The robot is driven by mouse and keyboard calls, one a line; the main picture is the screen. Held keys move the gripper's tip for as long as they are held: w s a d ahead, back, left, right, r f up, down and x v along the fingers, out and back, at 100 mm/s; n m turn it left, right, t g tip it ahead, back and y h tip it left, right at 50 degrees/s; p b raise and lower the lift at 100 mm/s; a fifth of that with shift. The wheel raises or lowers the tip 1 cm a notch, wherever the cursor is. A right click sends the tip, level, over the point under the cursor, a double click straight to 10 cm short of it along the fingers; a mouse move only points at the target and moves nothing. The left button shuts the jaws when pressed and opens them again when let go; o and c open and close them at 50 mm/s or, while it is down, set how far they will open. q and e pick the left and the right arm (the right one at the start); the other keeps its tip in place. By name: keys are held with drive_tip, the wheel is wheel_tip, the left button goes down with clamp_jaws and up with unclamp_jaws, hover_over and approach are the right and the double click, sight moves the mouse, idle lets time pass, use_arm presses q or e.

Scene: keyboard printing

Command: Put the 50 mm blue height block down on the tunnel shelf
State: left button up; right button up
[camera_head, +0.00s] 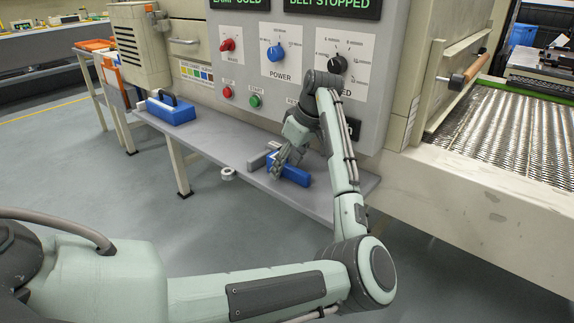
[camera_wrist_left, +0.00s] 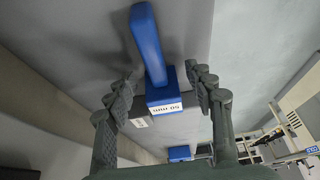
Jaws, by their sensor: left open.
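The 50 mm blue height block (camera_head: 295,175) rests on the grey tunnel shelf (camera_head: 222,143), below the control panel. In the left wrist view the blue block (camera_wrist_left: 163,93) shows a white label reading 50 mm, upside down, and a long blue bar reaching away from it. My left gripper (camera_head: 281,168) is low over the shelf at the block. In the left wrist view its two fingers (camera_wrist_left: 163,88) are spread on either side of the block, with gaps visible. My right gripper is not in view.
A grey block (camera_head: 258,161) lies close to the blue one. A white ring (camera_head: 228,174) is at the shelf's front edge. Another blue object with a dark handle (camera_head: 169,109) is farther left on the shelf. The control panel (camera_head: 262,90) rises right behind the shelf.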

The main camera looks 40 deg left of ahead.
sight(301, 171)
use_arm(q)
drive_tip(key=v, duration=0.2)
drive_tip(key=shift+w+r, duration=0.1)
drive_tip(key=shift+r, duration=0.25)
drive_tip(key=v, duration=0.9)
drive_tip(key=shift+d+r, duration=0.15)
drive_tip(key=shift+r, duration=0.1)
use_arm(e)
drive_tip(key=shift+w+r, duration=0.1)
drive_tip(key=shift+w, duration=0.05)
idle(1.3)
